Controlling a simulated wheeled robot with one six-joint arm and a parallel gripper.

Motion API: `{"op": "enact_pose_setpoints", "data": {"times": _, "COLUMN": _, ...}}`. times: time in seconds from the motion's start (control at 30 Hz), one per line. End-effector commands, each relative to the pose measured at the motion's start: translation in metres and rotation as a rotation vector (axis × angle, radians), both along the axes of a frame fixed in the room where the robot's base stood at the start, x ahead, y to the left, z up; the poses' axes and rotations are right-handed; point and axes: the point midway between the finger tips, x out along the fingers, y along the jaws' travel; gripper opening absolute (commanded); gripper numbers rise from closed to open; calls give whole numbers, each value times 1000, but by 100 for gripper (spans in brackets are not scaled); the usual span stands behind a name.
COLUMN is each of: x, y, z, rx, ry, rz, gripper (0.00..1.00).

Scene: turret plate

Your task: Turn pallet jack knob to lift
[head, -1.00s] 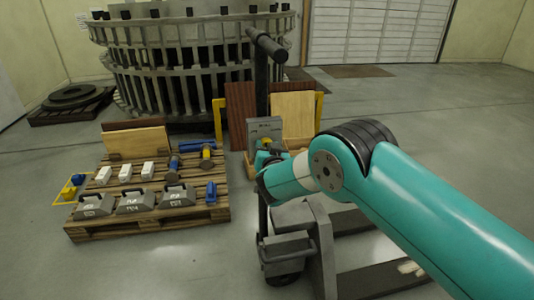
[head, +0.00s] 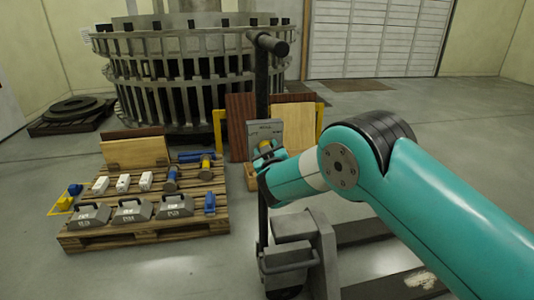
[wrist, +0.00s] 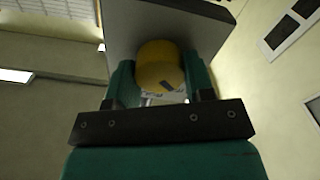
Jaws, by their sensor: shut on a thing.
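The pallet jack (head: 310,240) stands in front of me, with a dark upright handle column (head: 262,95) and a grey control plate (head: 264,131) on it. The yellow knob (wrist: 160,66) sticks out from the grey plate (wrist: 200,28) in the wrist view, with a dark mark on its face. My gripper (wrist: 158,85) has its two green fingers on either side of the knob, shut on it. In the head view my gripper (head: 266,156) is at the plate, and the knob is mostly hidden behind it.
A wooden pallet (head: 150,237) at left carries grey weights, white blocks and blue and yellow tools. Boards (head: 293,126) lean behind the jack. A large round caged structure (head: 195,80) stands behind. Floor at right is clear.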

Motion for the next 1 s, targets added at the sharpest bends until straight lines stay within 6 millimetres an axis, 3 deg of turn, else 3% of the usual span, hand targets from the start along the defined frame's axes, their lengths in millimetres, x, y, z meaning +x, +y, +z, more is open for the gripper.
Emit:
{"op": "enact_pose_setpoints", "data": {"times": 0.47, "x": 0, "y": -1, "z": -1, "rx": -15, "ry": -2, "rz": -1, "gripper": 24}}
{"op": "enact_pose_setpoints", "data": {"times": 0.5, "x": 0, "y": -1, "z": -1, "rx": -15, "ry": -2, "rz": -1, "gripper": 57}}
{"op": "enact_pose_setpoints", "data": {"times": 0.57, "x": 0, "y": 0, "z": -1, "rx": -14, "ry": -2, "rz": -1, "gripper": 71}}
{"op": "enact_pose_setpoints", "data": {"times": 1.0, "x": -9, "y": -2, "z": -1, "rx": -13, "ry": 0, "rz": 0, "gripper": 74}}
